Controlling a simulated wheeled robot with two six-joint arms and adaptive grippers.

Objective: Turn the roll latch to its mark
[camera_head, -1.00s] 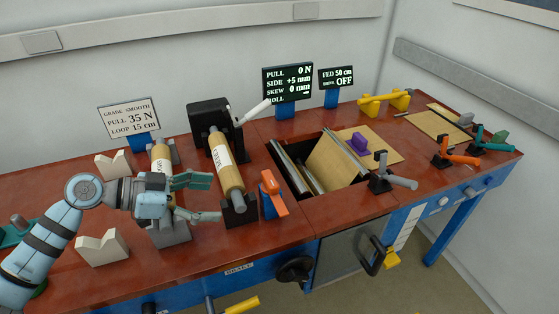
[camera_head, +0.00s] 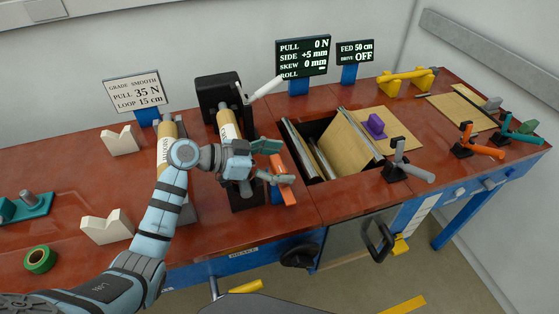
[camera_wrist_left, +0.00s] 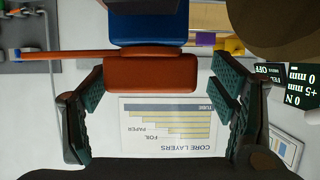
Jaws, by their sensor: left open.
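The orange latch (camera_head: 287,192) stands on a blue block beside the roll (camera_head: 228,124) on the red bench. My left gripper (camera_head: 273,164) is at the latch, with its fingers open and partly covering it. In the left wrist view, the orange latch handle (camera_wrist_left: 150,76) lies between the two spread green fingers (camera_wrist_left: 155,93), with a gap on each side. Its blue block (camera_wrist_left: 150,20) is above it in that view. I cannot make out the latch's mark. My right gripper is not in view.
A second roll (camera_head: 166,145) lies left of the first. An open bin with boards (camera_head: 345,140) and a grey-handled clamp (camera_head: 408,170) are to the right. Pale V-blocks (camera_head: 107,228) and green tape (camera_head: 40,259) are at left. The readout (camera_head: 302,58) stands behind.

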